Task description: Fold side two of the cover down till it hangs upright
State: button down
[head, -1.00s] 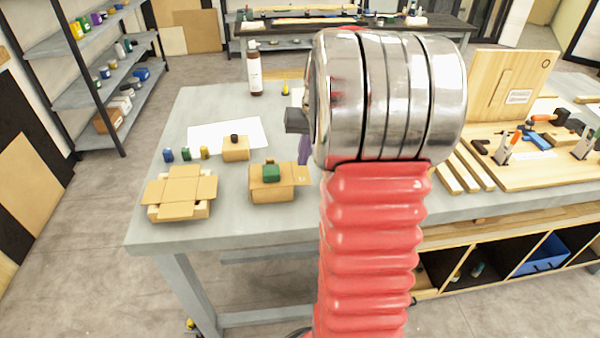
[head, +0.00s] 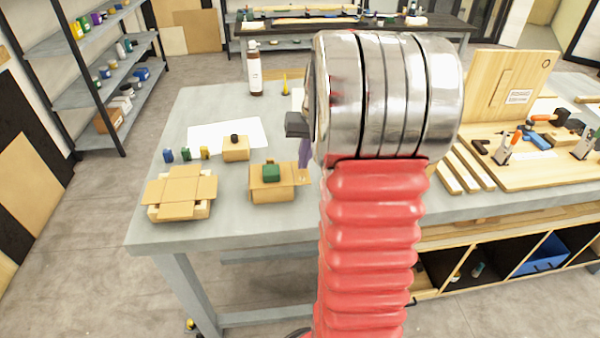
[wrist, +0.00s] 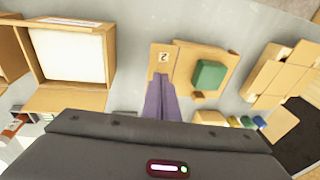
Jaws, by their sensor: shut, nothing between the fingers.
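The cardboard cover (head: 266,194) lies on the grey bench with a green block (head: 271,173) on top; both also show in the wrist view, the cover (wrist: 188,62) and the block (wrist: 209,74). Side two (wrist: 163,57), a flap marked "2", is at the cover's right in the head view (head: 303,177). It sticks outward there and looks tilted downward; its exact angle is unclear. My gripper (wrist: 160,78) is shut and empty, its purple fingers at the flap's edge. Whether they touch it is unclear. My arm partly hides the gripper in the head view.
A flat-flapped cardboard piece (head: 182,190) lies left of the cover. A small tan box (head: 236,149), small coloured bottles (head: 186,154) and a white sheet (head: 215,133) are behind. An open cardboard box (wrist: 68,55) with a white inside is on the other side of my gripper.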

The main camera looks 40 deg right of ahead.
aim_at(302, 173)
jog(key=shift+f, duration=1.65)
jog(key=shift+a+f, duration=0.1)
jog(key=shift+f, duration=0.75)
jog(key=shift+w+a+f, duration=0.15)
jog(key=shift+f, duration=0.15)
